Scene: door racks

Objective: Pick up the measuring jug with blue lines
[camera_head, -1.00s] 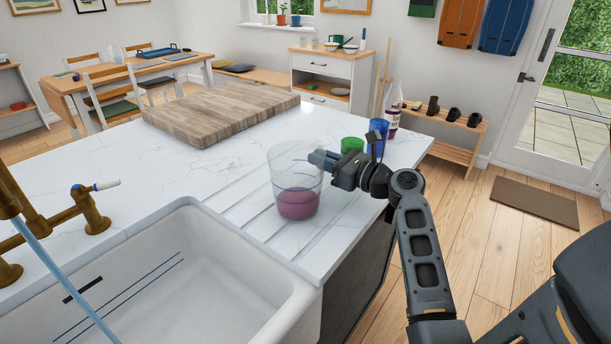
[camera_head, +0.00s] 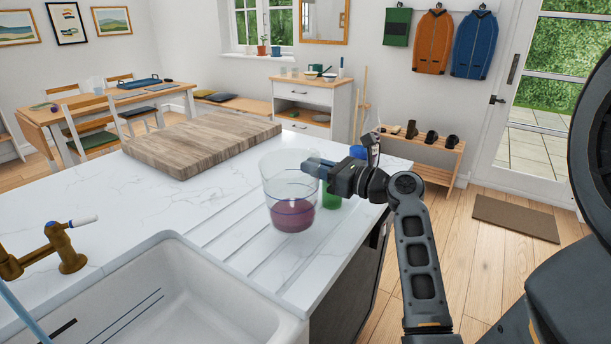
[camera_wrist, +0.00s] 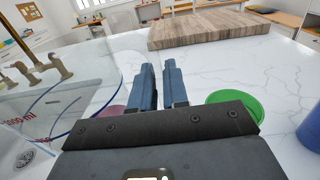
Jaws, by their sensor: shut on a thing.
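The measuring jug (camera_head: 290,195) is clear, with blue lines and purple liquid in its bottom. It is upright over the ribbed drainer part of the counter and appears raised a little above it. My gripper (camera_head: 312,168) is shut on the right side of its wall, near the rim. In the wrist view my two fingers (camera_wrist: 160,88) are close together, with the jug's clear wall (camera_wrist: 80,90) to their left. A blue line and red "ml" marks show there. The exact contact is hard to see through the clear wall.
A green cup (camera_head: 331,196) stands right behind the jug, with a blue cup (camera_head: 358,152) and a bottle (camera_head: 372,146) beyond. A wooden board (camera_head: 205,148) lies at the back. The sink (camera_head: 190,290) and brass tap (camera_head: 65,250) are at front left.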

